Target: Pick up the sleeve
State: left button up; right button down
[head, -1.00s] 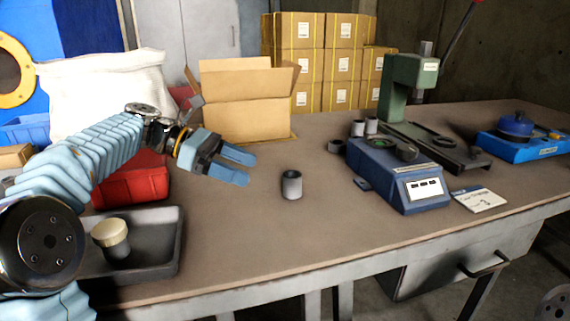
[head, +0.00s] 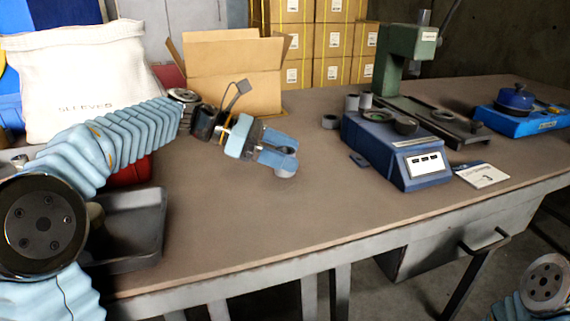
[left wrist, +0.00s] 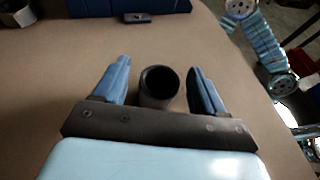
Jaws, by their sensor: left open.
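The sleeve is a short grey hollow cylinder (head: 285,167) standing on the bench, partly hidden by my fingers in the head view. In the left wrist view the sleeve (left wrist: 159,88) shows its dark open bore. My left gripper (head: 282,153) is open, with one blue finger on each side of the sleeve. The left wrist view shows the fingers (left wrist: 158,82) with a gap on both sides of it, so they do not appear to touch it. My right gripper is not in view.
A blue scale (head: 395,150) stands right of the sleeve, with grey cylinders (head: 358,102) behind it. A green press (head: 405,60) is at the back. A dark tray (head: 130,230) sits at left, and an open cardboard box (head: 235,80) behind. The bench front is clear.

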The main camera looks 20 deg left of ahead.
pick_arm(q)
jog(key=shift+x, duration=1.05)
jog(key=shift+c, duration=0.3)
jog(key=c, duration=1.2)
